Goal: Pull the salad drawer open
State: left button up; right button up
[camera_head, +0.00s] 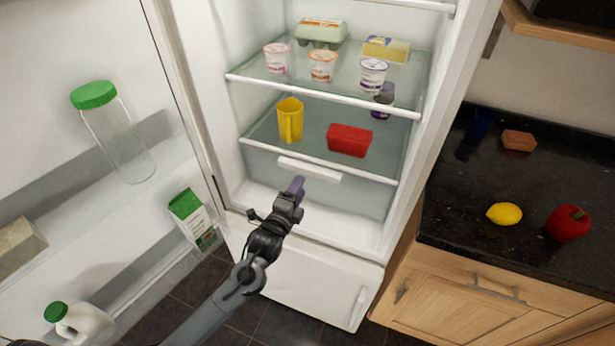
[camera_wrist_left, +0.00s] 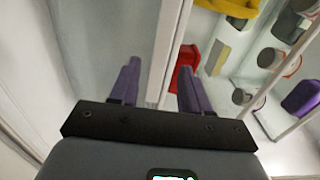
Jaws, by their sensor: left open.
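The salad drawer (camera_head: 350,191) is the translucent compartment under the lower glass shelf of the open fridge. It looks pushed in. Its white bar handle (camera_head: 309,168) runs across the upper part of its front. My left gripper (camera_head: 297,184) is in front of the drawer, just below the handle in the head view. Its purple fingers are open, with a gap between them in the left wrist view (camera_wrist_left: 158,80). I see nothing held; whether a finger touches the handle I cannot tell. My right gripper is not in view.
A yellow mug (camera_head: 290,121) and red container (camera_head: 349,140) stand on the shelf above the drawer. The open fridge door (camera_head: 75,215) with a carton (camera_head: 190,212) is on the left. A counter (camera_head: 462,215) with a lemon (camera_head: 504,214) and red pepper (camera_head: 568,224) is on the right.

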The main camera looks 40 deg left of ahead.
aim_at(308, 174)
pick_arm(q)
jog(key=shift+x, duration=2.95)
jog(key=shift+d, duration=0.1)
jog(key=shift+c, duration=0.3)
jog(key=shift+f, duration=0.1)
grip_shut()
